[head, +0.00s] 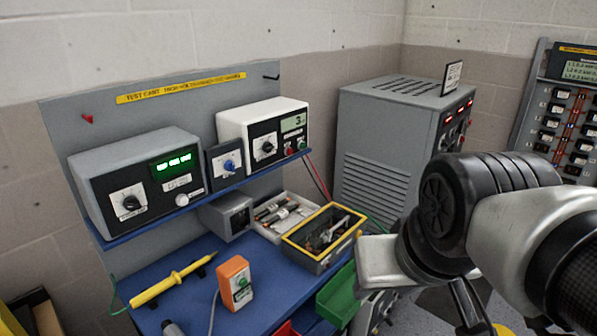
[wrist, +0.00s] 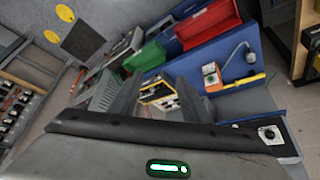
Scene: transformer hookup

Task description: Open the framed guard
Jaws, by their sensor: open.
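A grey box with a yellow frame (head: 325,240) around its top sits on the blue cart bench, near its right end. It is the only framed piece I can make out as the guard. Dark contents and a tool show inside the frame; I cannot tell whether a clear cover lies over them. In the wrist view the yellow frame (wrist: 158,92) is small and shows between the fingers, some distance beyond them. My gripper (wrist: 155,98) is open, with nothing between its fingers. In the head view my arm is at the right, and the fingertips cannot be made out.
A white tray of probes (head: 283,216) stands just left of the framed box. A green bin (head: 337,295) hangs at the bench front. A grey cabinet (head: 385,150) stands behind.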

